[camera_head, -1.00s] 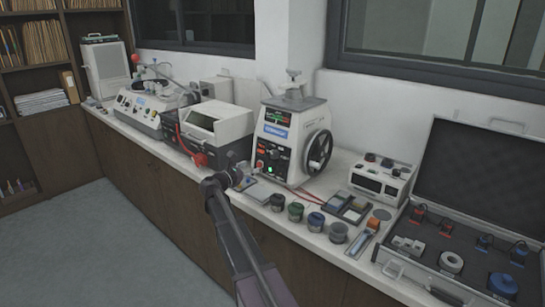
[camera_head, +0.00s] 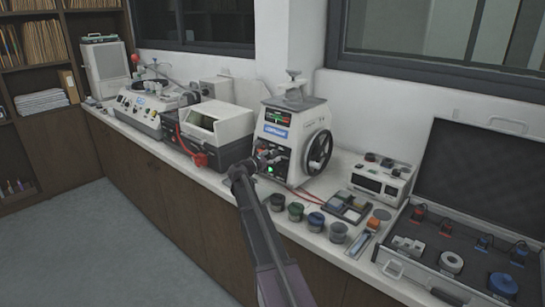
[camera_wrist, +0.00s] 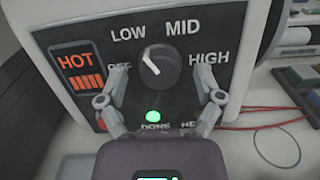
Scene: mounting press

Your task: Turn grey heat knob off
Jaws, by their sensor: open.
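The heat knob (camera_wrist: 160,67), dark grey and round with a white pointer line, sits on the dark panel of the white mounting press (camera_head: 290,140). The pointer line points up and slightly left, on the LOW side of the dial. OFF, LOW, MID and HIGH labels surround the knob. My gripper (camera_wrist: 162,76) is open in front of the panel, with one finger left and one right of the knob, apart from it. The left finger partly covers the OFF label. In the head view my gripper (camera_head: 260,160) is at the press front and hides the knob.
A red HOT indicator (camera_wrist: 77,65) is left of the knob, and a green light (camera_wrist: 153,115) glows below it. A black handwheel (camera_head: 318,152) is on the press's right side. Several small jars (camera_head: 296,212) stand on the counter in front.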

